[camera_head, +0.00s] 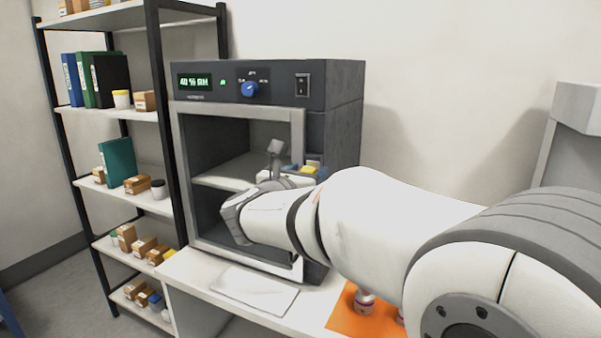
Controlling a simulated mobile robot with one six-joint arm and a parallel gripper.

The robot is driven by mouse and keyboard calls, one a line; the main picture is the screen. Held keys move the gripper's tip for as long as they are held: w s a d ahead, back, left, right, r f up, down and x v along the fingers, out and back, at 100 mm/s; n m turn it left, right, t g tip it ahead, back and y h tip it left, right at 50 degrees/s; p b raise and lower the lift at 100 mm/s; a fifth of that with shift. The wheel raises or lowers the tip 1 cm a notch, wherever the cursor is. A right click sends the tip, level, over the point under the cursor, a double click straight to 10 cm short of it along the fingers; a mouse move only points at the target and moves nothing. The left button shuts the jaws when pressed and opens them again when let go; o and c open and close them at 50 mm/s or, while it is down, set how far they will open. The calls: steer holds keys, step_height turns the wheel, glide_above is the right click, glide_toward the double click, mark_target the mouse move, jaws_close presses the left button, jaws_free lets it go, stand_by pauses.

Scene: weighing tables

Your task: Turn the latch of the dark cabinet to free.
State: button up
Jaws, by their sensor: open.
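The dark cabinet (342,122) stands on the white bench, with a green-lit display (195,82) and a blue knob (250,89) on its top panel. Its light-framed door (180,150) looks closed, with a shelf seen inside. My gripper (303,168) is at the door's right edge, partly hidden by my own wrist. Its jaws are open and I see nothing held. Small blue and yellow parts show there; I cannot tell if they belong to my gripper or to the latch. The latch cannot be made out clearly, and contact cannot be judged.
A black-framed shelf rack (163,120) with binders (110,80), small boxes and jars stands left of the cabinet. A pale flat sheet (254,288) lies in front of it. An orange mat (345,316) with metal-looking pieces (364,301) lies under my arm.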

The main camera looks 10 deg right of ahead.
steer(key=shift+c, duration=0.4)
steer(key=c, duration=0.9)
steer(key=shift+f+m+b, duration=0.1)
steer(key=shift+m+b, duration=0.2)
steer(key=shift+b, duration=0.2)
steer(key=m+b, duration=0.8)
steer(key=b, duration=0.2)
steer(key=m+b, duration=0.9)
steer(key=b, duration=0.2)
steer(key=shift+s+d+f, duration=0.1)
steer(key=shift+d+f, duration=0.05)
steer(key=shift+f, duration=0.05)
steer(key=shift+r+m, duration=0.1)
steer(key=shift+m, duration=0.2)
